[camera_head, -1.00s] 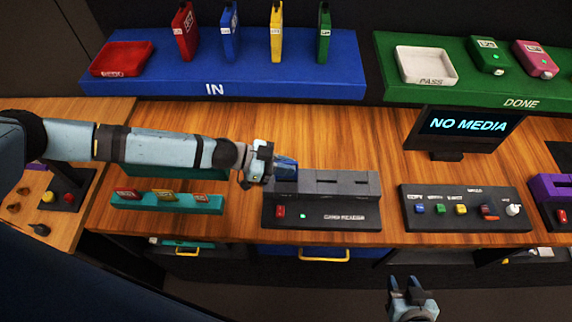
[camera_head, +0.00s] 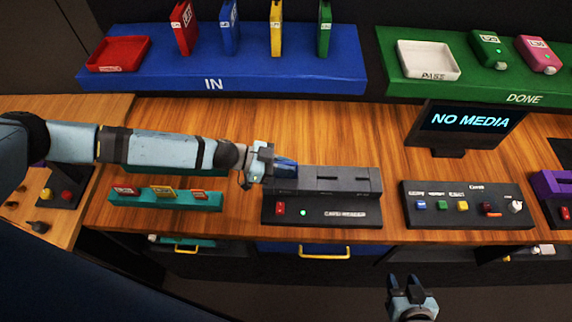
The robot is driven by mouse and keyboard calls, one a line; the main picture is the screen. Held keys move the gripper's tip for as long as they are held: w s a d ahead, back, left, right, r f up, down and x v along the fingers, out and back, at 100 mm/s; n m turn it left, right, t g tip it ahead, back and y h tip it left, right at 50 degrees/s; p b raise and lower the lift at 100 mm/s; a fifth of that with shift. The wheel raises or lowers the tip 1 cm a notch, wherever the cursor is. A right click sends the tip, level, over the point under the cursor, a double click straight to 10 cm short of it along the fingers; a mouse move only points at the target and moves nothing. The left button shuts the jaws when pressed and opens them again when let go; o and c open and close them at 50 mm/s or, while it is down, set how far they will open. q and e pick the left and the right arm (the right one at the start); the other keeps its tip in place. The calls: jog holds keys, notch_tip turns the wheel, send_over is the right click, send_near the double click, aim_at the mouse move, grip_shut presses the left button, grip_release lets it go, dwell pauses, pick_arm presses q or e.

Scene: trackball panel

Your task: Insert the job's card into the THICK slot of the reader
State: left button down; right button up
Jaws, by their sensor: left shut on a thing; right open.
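The dark grey card reader (camera_head: 350,206) stands on the wooden bench, with slots along its raised top block. My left gripper (camera_head: 286,170) is at the left end of that block, pointing right. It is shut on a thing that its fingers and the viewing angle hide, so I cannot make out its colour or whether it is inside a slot. My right gripper (camera_head: 406,286) is open and empty, low in front of the bench. The monitor (camera_head: 466,122) reads NO MEDIA.
A teal rack (camera_head: 150,205) with small red, yellow and orange labelled pieces is left of the reader. A button panel (camera_head: 467,218) stands to its right. A blue IN shelf (camera_head: 300,82) and a green DONE shelf (camera_head: 395,92) are behind. Bare wood lies behind the reader.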

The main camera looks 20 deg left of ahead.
pick_arm(q)
jog(key=shift+f+b, duration=0.4)
jog(key=shift+f, duration=0.5)
jog(key=c, duration=1.1)
grip_release()
jog(key=shift+c, duration=0.2)
jog(key=b+v, duration=0.1)
jog(key=v, duration=0.6)
jog(key=shift+a, duration=0.2)
jog(key=shift+r, duration=0.1)
